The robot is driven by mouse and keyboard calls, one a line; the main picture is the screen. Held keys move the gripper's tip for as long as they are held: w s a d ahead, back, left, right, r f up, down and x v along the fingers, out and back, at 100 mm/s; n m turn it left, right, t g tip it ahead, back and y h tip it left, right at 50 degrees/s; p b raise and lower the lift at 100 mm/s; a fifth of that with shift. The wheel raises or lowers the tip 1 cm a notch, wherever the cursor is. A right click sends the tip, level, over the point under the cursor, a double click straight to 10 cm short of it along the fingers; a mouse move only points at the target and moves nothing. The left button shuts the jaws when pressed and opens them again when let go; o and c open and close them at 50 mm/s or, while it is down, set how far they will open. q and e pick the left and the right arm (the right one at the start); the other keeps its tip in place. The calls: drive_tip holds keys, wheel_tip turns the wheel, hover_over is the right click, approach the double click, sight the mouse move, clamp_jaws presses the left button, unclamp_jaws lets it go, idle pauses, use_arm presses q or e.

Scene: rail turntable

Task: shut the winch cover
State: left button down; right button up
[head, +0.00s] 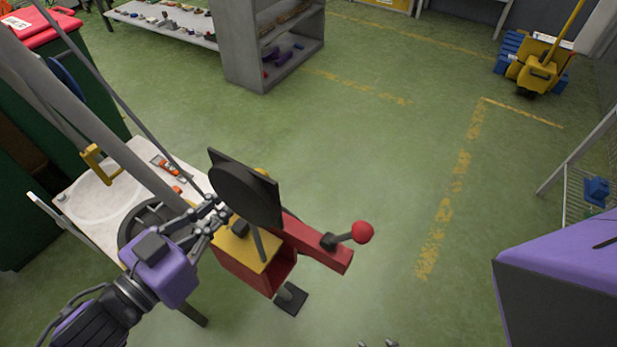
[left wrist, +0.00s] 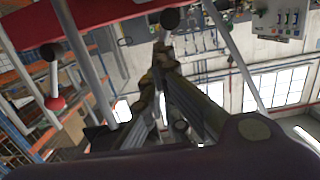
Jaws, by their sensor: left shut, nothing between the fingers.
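A dark plate with a round raised face (head: 245,192), which looks like the winch cover, stands steeply tilted up over a red and yellow housing (head: 250,247). A red arm (head: 318,243) runs right from the housing, with a red-balled lever (head: 362,232) beside it. My left gripper (head: 221,208) is shut and empty, just left of the plate's lower edge; I cannot tell whether it touches. In the left wrist view its fingers (left wrist: 160,62) are together, below a red beam (left wrist: 95,20). Small grey tips at the head view's bottom edge may be my right gripper (head: 378,343).
A pale table (head: 88,215) with a yellow handle (head: 100,163) and a handheld orange device (head: 165,167) stands behind my left arm. A grey slanted post crosses there. A grey shelf (head: 245,50) stands farther back. The green floor right of the red arm is clear.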

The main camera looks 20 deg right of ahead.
sight(235, 242)
use_arm(q)
drive_tip(key=shift+f, duration=1.8)
